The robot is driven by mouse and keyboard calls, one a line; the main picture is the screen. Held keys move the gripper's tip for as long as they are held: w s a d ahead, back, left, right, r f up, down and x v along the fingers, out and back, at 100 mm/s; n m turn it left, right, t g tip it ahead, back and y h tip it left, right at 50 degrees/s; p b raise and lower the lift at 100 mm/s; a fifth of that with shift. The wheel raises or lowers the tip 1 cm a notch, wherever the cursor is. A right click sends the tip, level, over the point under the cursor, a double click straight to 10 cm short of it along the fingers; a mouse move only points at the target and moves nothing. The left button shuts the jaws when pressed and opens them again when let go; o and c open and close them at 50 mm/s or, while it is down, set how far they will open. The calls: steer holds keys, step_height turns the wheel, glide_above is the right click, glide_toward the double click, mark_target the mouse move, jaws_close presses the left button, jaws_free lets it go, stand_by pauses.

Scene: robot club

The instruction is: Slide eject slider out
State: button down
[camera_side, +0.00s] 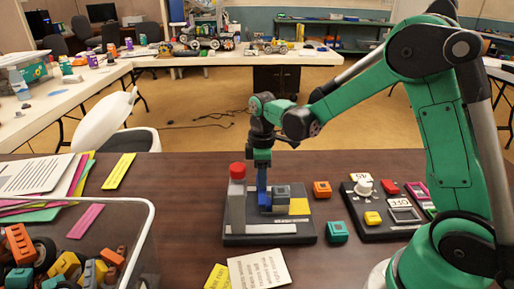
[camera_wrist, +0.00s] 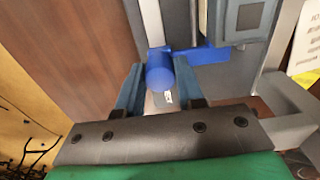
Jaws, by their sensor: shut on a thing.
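The eject slider (camera_wrist: 205,55) is bright blue, with a round knob between my fingers and a flat bar running right in the wrist view. Its blue also shows low in the side view (camera_side: 263,199). My gripper (camera_wrist: 160,84) points down over it, shut with one blue-grey finger on each side of the knob. In the side view my gripper (camera_side: 262,182) is between a grey post with a red top (camera_side: 237,200) and a grey block (camera_side: 282,193). All of these stand on a dark base (camera_side: 270,238). The slider's far end and track are partly hidden.
An orange block (camera_side: 322,189) and a teal block (camera_side: 337,232) lie right of the base. A dark panel (camera_side: 372,232) with a knob and several blocks is farther right. A clear bin (camera_side: 140,235) of parts stands front left. A paper card (camera_side: 258,270) lies in front.

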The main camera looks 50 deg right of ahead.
steer(key=shift+s+d, duration=1.25)
steer(key=c, duration=0.9)
jaws_free()
steer(key=shift+o, duration=0.2)
step_height(320, 180, up, 6)
